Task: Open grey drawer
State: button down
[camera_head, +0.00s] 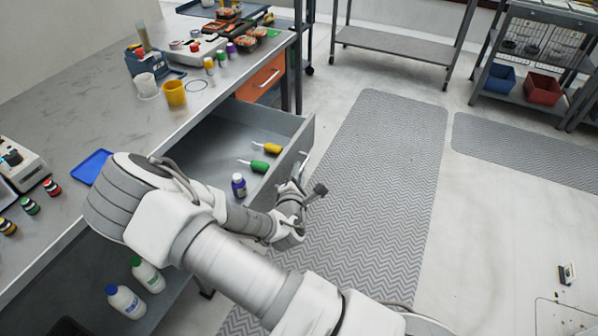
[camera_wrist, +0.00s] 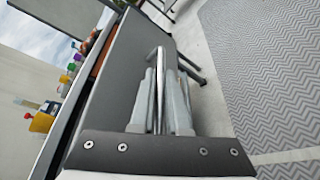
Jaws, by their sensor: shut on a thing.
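The grey drawer (camera_head: 219,142) is pulled out from under the workbench in the head view, with its inside showing. Its grey front panel (camera_wrist: 112,88) fills the middle left of the wrist view. My gripper (camera_wrist: 163,95) is shut on the drawer's metal handle (camera_wrist: 167,56), with fingers on both sides of the bar. In the head view my gripper (camera_head: 298,190) is at the drawer's outer face, partly hidden by my arm. Inside the drawer are a yellow-handled screwdriver (camera_head: 268,149), a green-handled screwdriver (camera_head: 256,165) and a small purple bottle (camera_head: 239,185).
An orange drawer (camera_head: 262,78) is shut beyond the grey one. The workbench (camera_head: 60,107) carries cups, a blue tray (camera_head: 91,167) and several small jars. Two bottles (camera_head: 125,300) stand on a lower shelf. The floor mat (camera_head: 385,160) to the right is clear.

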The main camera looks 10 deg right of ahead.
jog(key=shift+d+r, duration=0.1)
jog(key=shift+d, duration=0.05)
jog(key=c, duration=0.9)
grip_release()
jog(key=p+v, duration=0.5)
jog(key=v, duration=1.2)
jog(key=shift+s, duration=0.25)
